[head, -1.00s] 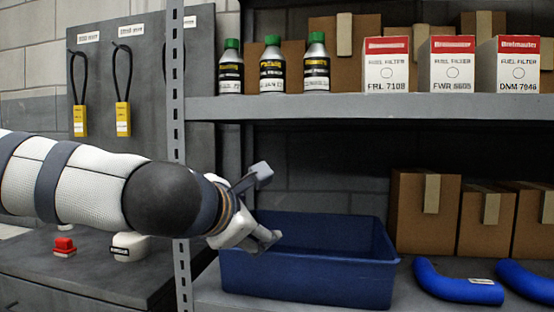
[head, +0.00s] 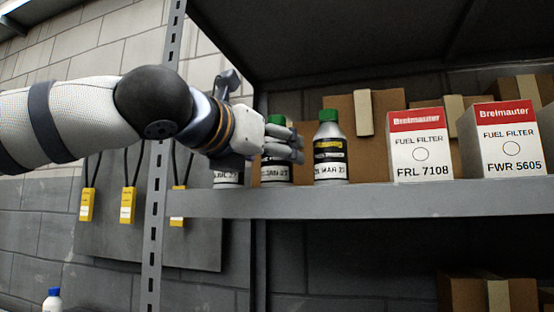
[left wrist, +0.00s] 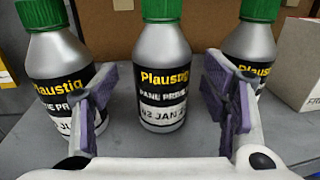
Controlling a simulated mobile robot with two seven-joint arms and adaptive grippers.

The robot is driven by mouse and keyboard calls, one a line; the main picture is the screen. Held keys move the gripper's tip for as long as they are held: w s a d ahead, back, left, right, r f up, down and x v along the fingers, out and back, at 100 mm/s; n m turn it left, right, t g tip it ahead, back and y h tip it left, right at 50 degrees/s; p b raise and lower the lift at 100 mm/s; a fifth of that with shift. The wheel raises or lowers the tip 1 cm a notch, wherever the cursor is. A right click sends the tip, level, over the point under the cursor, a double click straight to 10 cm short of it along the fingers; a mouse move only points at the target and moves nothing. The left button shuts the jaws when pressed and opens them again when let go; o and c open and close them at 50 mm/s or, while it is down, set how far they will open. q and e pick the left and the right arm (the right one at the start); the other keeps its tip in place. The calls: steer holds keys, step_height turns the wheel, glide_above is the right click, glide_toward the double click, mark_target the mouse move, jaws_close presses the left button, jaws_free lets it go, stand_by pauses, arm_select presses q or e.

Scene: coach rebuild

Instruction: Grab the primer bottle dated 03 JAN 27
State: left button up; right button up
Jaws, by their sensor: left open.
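Three silver primer bottles with green caps stand upright in a row on the upper shelf. The middle bottle (head: 276,174) is partly covered by my left gripper (head: 288,144) in the head view. In the left wrist view the middle bottle (left wrist: 163,70) stands between the open fingers of my left gripper (left wrist: 165,98), with its label showing JAN; the day digits are not clear. The left bottle (left wrist: 62,70) has a date partly hidden by a finger, and in the head view it (head: 228,179) is mostly covered. The right bottle (head: 330,150) reads MAR. My right gripper is not in view.
White and red fuel filter boxes (head: 419,150) stand right of the bottles. Brown cartons (head: 365,106) stand behind. The shelf's front edge (head: 380,201) runs below the bottles, and a perforated post (head: 158,215) is at the left. Yellow tags (head: 128,205) hang on a board.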

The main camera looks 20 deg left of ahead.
arm_select(q)
steer(key=w, duration=0.2)
steer(key=shift+w+d, duration=0.3)
steer(key=shift+d, duration=0.05)
steer(key=shift+s, duration=0.1)
steer(key=shift+c, duration=1)
steer(key=c, duration=1.3)
steer(key=shift+r, duration=0.1)
